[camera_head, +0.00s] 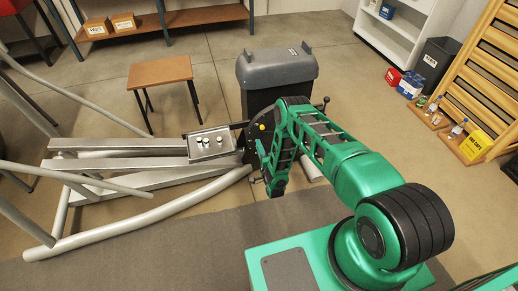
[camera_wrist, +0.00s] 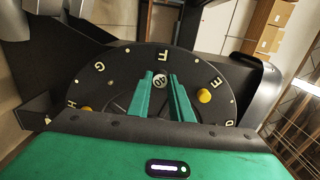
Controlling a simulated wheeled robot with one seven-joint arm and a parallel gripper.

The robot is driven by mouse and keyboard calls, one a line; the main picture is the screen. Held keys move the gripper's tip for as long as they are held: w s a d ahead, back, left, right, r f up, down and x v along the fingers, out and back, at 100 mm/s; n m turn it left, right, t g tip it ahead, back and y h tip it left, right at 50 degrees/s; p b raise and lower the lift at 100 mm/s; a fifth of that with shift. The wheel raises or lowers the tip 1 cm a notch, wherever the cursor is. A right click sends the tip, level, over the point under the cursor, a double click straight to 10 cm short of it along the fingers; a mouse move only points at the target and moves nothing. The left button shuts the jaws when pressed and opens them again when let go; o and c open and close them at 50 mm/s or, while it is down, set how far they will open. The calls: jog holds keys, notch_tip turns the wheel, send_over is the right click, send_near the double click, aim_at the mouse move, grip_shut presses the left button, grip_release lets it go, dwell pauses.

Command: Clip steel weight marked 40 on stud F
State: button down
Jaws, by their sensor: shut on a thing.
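In the wrist view my gripper (camera_wrist: 162,82) has its two green fingers closed around a small round steel weight (camera_wrist: 160,81). The weight's marking looks like 40, turned in the picture. It sits in front of the black lettered disc (camera_wrist: 120,75), just below the letter F (camera_wrist: 163,57). I cannot tell whether it touches the disc or stud F, which is hidden. A yellow knob (camera_wrist: 204,96) is near E and another (camera_wrist: 86,108) is near H. In the head view my arm hides most of the disc, and the gripper's tips are not clear.
A metal tray (camera_head: 222,152) with several small weights (camera_head: 205,142) is left of the disc. A grey bin (camera_head: 277,75) stands behind. A grey metal frame (camera_head: 120,165) extends left. A wooden stool (camera_head: 160,72) stands at back left, with open floor around it.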

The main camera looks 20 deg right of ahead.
jog(key=shift+w, duration=0.5)
dwell(0.6)
jog(key=c, duration=1.5)
grip_release()
jog(key=shift+s, duration=0.1)
jog(key=s, duration=1)
jog(key=shift+s, duration=0.3)
jog(key=shift+d+f, duration=0.1)
